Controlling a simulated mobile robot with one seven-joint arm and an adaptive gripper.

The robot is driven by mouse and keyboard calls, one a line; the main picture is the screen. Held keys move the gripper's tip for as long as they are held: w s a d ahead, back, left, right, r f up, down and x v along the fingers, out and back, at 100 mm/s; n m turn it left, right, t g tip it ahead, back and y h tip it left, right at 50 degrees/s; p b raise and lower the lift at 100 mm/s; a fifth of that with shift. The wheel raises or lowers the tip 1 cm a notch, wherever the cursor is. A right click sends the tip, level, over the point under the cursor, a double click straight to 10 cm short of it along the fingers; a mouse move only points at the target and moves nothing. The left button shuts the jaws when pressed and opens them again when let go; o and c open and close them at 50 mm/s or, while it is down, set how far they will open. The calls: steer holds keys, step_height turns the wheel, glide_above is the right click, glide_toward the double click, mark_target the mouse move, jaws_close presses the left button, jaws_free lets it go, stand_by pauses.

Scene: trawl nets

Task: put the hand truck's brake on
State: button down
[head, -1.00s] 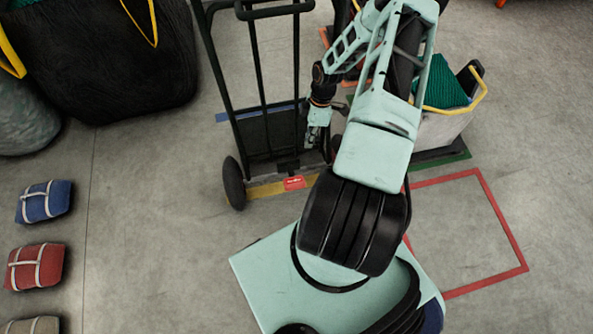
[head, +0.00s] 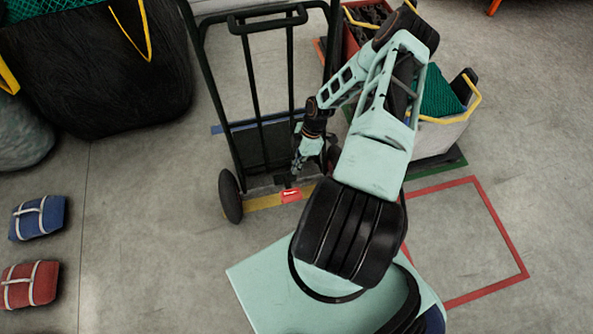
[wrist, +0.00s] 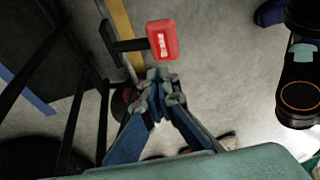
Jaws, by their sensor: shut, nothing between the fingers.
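The dark-framed hand truck (head: 248,90) stands upright at the upper middle of the head view, with a black wheel (head: 230,196) at its lower left. Its red brake pedal (head: 290,195) with white lettering sits low between the wheels, over a yellow floor line. In the wrist view the red pedal (wrist: 162,40) is on a dark arm, just beyond my fingertips. My gripper (head: 297,168) is shut and empty, pointing down just above the pedal. In the wrist view the closed fingertips (wrist: 160,88) appear apart from the pedal; whether they touch it is hard to tell.
A white crate with green net (head: 440,135) stands right of the truck, with a red crate (head: 365,35) behind. A black bag (head: 100,70) stands at upper left. Blue (head: 38,218) and red (head: 30,284) bundles lie at left. The red-outlined floor square (head: 465,240) is empty.

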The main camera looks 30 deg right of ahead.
steer(key=b, duration=0.1)
glide_above(295, 200)
steer(key=w+d, duration=0.1)
steer(key=w, duration=0.3)
step_height(295, 200, down, 10)
steer(key=shift+s+r, duration=0.15)
steer(key=shift+r, duration=0.05)
steer(key=shift+s+f, duration=0.2)
steer(key=shift+f, duration=0.45)
steer(key=shift+b, duration=0.35)
steer(key=s+f+b, duration=0.1)
steer(key=b, duration=0.1)
steer(key=s+f+b, duration=0.1)
steer(key=f+b, duration=0.1)
steer(key=b, duration=0.1)
steer(key=f+b, duration=0.2)
steer(key=shift+s+a+f, duration=0.2)
steer(key=shift+s+a, duration=0.2)
steer(key=f+b, duration=0.2)
steer(key=b, duration=0.1)
steer(key=f+b, duration=0.1)
steer(key=b, duration=0.1)
steer(key=shift+s+f, duration=0.2)
steer(key=shift+s, duration=0.1)
steer(key=shift+a, duration=0.1)
